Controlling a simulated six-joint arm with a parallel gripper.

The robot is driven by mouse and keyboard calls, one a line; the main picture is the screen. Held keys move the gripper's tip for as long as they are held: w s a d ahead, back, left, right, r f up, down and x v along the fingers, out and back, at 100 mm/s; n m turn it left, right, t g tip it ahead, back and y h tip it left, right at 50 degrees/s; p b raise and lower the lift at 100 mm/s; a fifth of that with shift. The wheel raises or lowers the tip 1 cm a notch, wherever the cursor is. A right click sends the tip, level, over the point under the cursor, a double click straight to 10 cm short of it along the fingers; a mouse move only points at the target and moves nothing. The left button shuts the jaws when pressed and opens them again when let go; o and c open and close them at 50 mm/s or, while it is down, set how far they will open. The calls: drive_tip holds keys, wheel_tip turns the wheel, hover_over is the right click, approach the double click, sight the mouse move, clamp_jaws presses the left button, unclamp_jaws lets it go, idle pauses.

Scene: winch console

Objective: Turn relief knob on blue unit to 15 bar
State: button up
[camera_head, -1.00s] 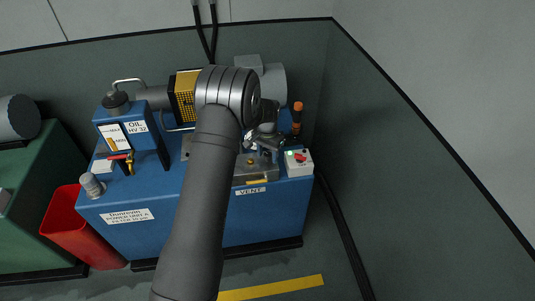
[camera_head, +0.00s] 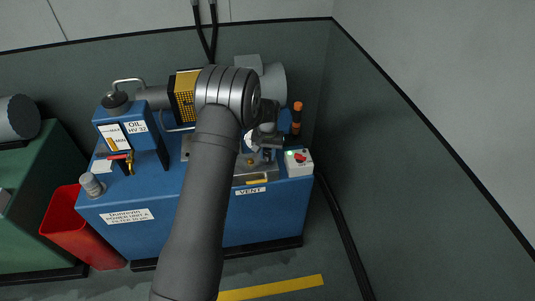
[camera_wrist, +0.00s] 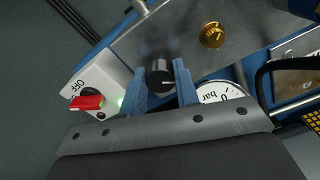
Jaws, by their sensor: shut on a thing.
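The blue unit (camera_head: 180,212) stands against the back wall in the head view. In the wrist view, a black knob (camera_wrist: 159,71), apparently the relief knob, has a pale pointer line on its side and sits on a grey metal plate. My gripper (camera_wrist: 160,78) is shut on it, with one blue-grey finger on each side. In the head view my gripper (camera_head: 267,152) is over the right part of the unit, and the knob is hard to make out. A white gauge marked "bar" (camera_wrist: 214,95) is partly hidden behind the right finger, so its reading cannot be told.
A brass knob (camera_wrist: 213,35) is on the same plate, above a VENT label (camera_head: 251,191). A white switch box (camera_head: 298,162) with a red switch (camera_wrist: 87,102) and green lamp is close by. An orange-topped black handle (camera_head: 297,115) stands behind. A red bin (camera_head: 75,228) is at left.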

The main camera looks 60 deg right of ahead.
sight(268, 154)
drive_tip(key=o, duration=1)
drive_tip(key=shift+r, duration=0.1)
wheel_tip(268, 154, up, 17)
drive_tip(key=shift+r, duration=0.15)
wheel_tip(268, 154, down, 18)
drive_tip(key=shift+r, duration=0.25)
idle(0.4)
